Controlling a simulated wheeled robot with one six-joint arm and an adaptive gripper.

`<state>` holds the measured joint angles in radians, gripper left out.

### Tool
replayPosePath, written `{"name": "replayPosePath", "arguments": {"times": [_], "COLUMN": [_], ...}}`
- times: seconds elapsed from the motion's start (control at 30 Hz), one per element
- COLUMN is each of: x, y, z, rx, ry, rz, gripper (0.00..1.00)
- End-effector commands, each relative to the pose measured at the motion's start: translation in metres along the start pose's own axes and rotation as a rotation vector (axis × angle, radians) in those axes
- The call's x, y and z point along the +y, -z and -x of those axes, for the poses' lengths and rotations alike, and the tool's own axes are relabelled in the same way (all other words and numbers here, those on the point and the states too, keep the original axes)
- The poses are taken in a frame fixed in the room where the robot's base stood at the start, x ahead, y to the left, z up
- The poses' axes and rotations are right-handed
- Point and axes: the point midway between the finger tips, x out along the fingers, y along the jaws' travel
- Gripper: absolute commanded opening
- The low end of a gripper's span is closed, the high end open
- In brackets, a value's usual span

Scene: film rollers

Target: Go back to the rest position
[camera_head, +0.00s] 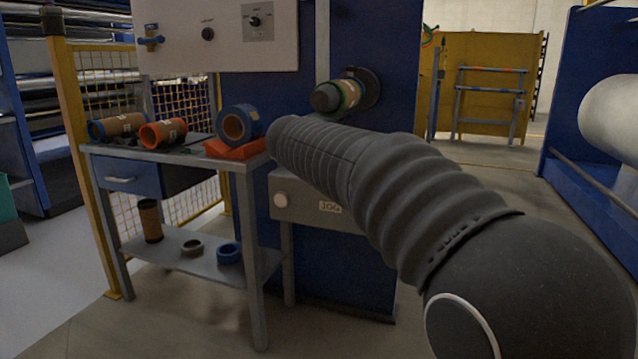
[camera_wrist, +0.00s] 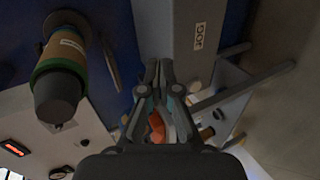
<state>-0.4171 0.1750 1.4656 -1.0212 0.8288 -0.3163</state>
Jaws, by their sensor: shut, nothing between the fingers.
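My gripper (camera_wrist: 159,66) shows in the wrist view with its fingers close together, shut and empty. In the head view my dark ribbed arm reaches from the lower right towards the machine and hides the gripper. In the wrist view the fingers are beside the grey JOG box (camera_wrist: 190,45), and the film roll (camera_wrist: 62,62) on the machine's spindle is to their left, apart from them. That roll (camera_head: 343,95) also shows in the head view, just above my arm. An orange thing (camera_wrist: 157,126) shows behind the fingers, partly hidden.
A grey workbench (camera_head: 185,158) at left carries rolls, a blue ring (camera_head: 233,125) and an orange holder (camera_head: 232,149). Its lower shelf (camera_head: 205,262) holds smaller pieces. The JOG box (camera_head: 310,200) is below my arm. Yellow mesh fencing (camera_head: 70,100) stands behind the bench. Floor is open at right.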

Motion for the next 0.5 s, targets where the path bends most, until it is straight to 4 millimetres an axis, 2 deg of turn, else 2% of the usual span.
{"name": "replayPosePath", "arguments": {"times": [0.03,0.2,0.3,0.5], "x": [-0.025,-0.113,-0.159,-0.236], "y": [-0.019,-0.081,-0.116,-0.175], "z": [0.005,0.036,0.062,0.118], "rx": [-0.012,-0.08,-0.132,-0.232], "ry": [0.077,0.328,0.451,0.633], "rz": [-0.073,-0.35,-0.507,-0.784], "gripper": [0.0,0.0,0.0,0.0]}}
